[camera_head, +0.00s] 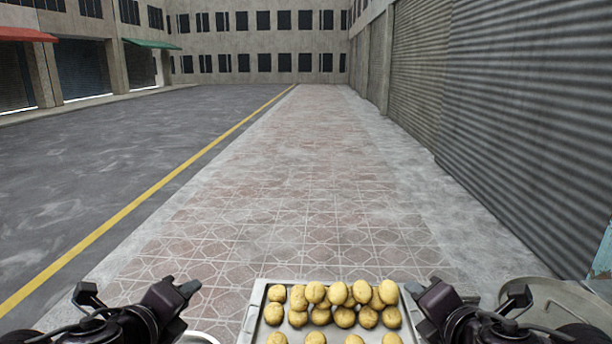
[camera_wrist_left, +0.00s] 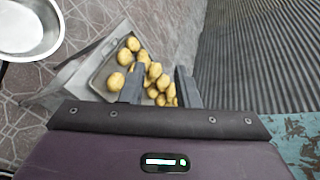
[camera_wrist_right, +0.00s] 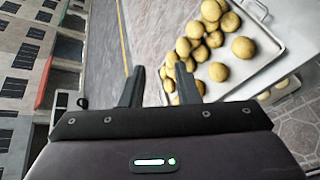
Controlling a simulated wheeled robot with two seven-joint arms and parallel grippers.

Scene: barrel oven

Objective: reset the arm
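My left gripper (camera_head: 180,290) is at the lower left in the head view, just left of a tray of round yellow-brown buns or potatoes. In the left wrist view its two fingers (camera_wrist_left: 160,82) stand apart with nothing gripped between them. My right gripper (camera_head: 422,292) is at the lower right, just right of the tray. In the right wrist view its fingers (camera_wrist_right: 160,84) are also spread and empty. The metal tray (camera_head: 251,312) lies between the two grippers, with several round yellow pieces (camera_head: 345,317) on it. The tray's near edge is cut off in the head view.
A round metal pan (camera_wrist_left: 58,38) stands at the left, its rim barely showing in the head view (camera_head: 200,338). A large round metal vessel (camera_head: 570,296) is at the lower right. Shuttered walls (camera_head: 530,110) line the right; the paved walkway (camera_head: 300,200) ahead is clear.

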